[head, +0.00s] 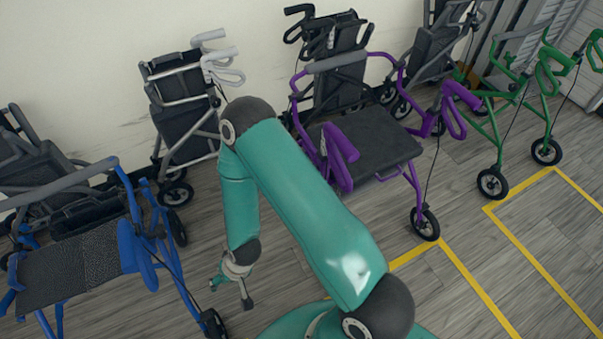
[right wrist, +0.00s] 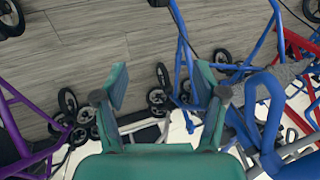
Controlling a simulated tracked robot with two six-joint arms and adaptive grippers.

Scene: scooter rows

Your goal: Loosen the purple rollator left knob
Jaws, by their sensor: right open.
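The purple rollator (head: 380,145) stands right of centre in the head view, with a dark seat, two purple handle loops and black wheels. Its left side is partly behind my teal right arm. I cannot make out its left knob. My right gripper (head: 231,288) hangs low over the floor between the purple and blue rollators, apart from both. In the right wrist view my right gripper (right wrist: 160,82) is open and empty, its two fingers spread wide. Purple tubing (right wrist: 14,130) shows at the left edge there. My left gripper is not in view.
A blue rollator (head: 75,262) stands at the lower left. A grey-framed rollator (head: 185,110) and a black one (head: 338,80) stand by the wall; a green one (head: 483,115) is at the right. Yellow floor lines (head: 470,272) mark clear floor at the lower right.

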